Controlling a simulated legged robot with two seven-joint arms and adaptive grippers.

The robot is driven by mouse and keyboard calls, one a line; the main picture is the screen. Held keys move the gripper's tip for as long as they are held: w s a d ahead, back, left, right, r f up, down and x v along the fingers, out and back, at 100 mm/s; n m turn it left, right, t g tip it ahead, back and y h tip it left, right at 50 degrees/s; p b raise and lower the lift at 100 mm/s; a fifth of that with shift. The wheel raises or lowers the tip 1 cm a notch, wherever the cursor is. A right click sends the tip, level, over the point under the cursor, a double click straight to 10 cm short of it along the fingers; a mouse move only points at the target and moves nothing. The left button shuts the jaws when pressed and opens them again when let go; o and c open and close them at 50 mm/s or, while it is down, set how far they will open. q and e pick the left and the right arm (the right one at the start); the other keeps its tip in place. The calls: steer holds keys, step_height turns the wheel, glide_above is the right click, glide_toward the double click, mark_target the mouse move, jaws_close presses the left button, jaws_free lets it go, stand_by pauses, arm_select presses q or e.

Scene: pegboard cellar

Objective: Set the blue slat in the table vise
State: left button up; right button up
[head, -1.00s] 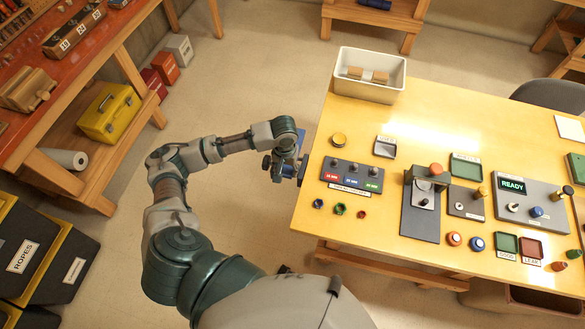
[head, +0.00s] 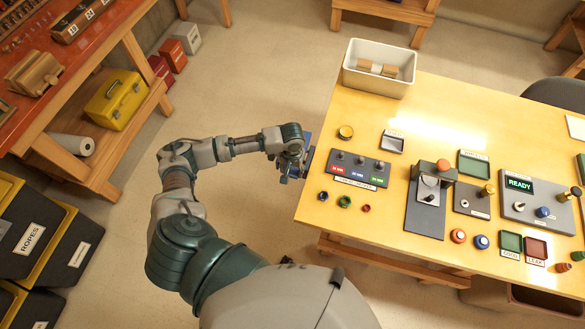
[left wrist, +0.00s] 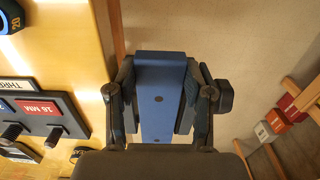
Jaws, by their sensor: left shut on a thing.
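My left gripper (head: 297,164) is just off the left edge of the yellow table in the head view. In the left wrist view, its fingers (left wrist: 165,100) are shut on the blue slat (left wrist: 158,95). The slat is flat and long, with small dark holes, and lies lengthwise between the fingers. In the head view the slat is mostly hidden by the gripper. My right gripper is not in view.
The yellow table (head: 450,110) holds a switch panel (head: 357,169), small coloured rings, a white bin (head: 379,68) and a READY display unit (head: 536,203). A red-topped bench (head: 80,50) with a yellow toolbox (head: 115,103) stands at left. The floor between is clear.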

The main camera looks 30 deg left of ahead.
arm_select(q)
steer(key=o, duration=1.2)
steer(key=shift+a+f, duration=0.1)
steer(key=shift+d+r+b, duration=0.2)
steer(key=shift+r+b, duration=0.15)
steer(key=shift+r, duration=0.05)
step_height(320, 180, up, 12)
steer(key=p, duration=0.1)
